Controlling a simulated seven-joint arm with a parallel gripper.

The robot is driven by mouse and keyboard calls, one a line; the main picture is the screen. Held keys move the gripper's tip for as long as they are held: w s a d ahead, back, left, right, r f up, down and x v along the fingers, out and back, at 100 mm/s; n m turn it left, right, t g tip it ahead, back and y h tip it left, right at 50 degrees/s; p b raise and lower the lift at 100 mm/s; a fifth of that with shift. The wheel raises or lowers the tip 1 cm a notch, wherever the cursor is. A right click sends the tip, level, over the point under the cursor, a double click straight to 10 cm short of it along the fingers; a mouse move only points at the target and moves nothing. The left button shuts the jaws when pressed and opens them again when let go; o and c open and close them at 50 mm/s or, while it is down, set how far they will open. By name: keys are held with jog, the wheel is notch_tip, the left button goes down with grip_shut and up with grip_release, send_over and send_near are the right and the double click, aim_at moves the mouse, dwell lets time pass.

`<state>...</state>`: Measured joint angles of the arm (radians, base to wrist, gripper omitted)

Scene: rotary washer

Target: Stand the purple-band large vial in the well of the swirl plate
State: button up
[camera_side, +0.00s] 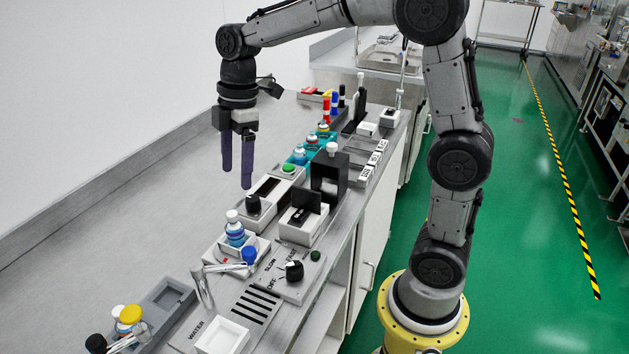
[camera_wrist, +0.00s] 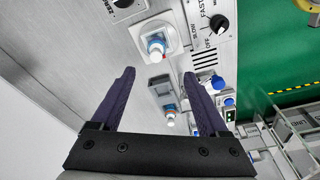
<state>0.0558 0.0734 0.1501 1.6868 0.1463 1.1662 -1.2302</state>
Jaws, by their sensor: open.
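A white-capped vial with a blue body and a bluish-purple band (camera_side: 235,231) stands upright on the white plate (camera_side: 222,251), left of the SLOW/FAST/OFF knob panel. I cannot tell how deep it sits in any well. The wrist view shows the same vial (camera_wrist: 157,47) from above, on its white plate (camera_wrist: 138,33), ahead of my fingers. My gripper (camera_side: 235,178) is open and empty, pointing down, above and behind the vial in the side view and apart from it. It shows in the wrist view too (camera_wrist: 163,100).
A metal tap (camera_side: 204,287) stands close in front of the plate. A grey tray (camera_side: 168,299) is front left. The left bench is clear.

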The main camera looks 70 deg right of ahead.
jog(key=s+m+t+h, duration=0.1)
jog(key=s+m+t, duration=0.3)
jog(key=s+m, duration=0.8)
jog(key=s, duration=0.9)
jog(key=shift+s+d+m+t+h, duration=0.3)
jog(key=shift+s+d+m, duration=0.1)
jog(key=shift+r, duration=0.1)
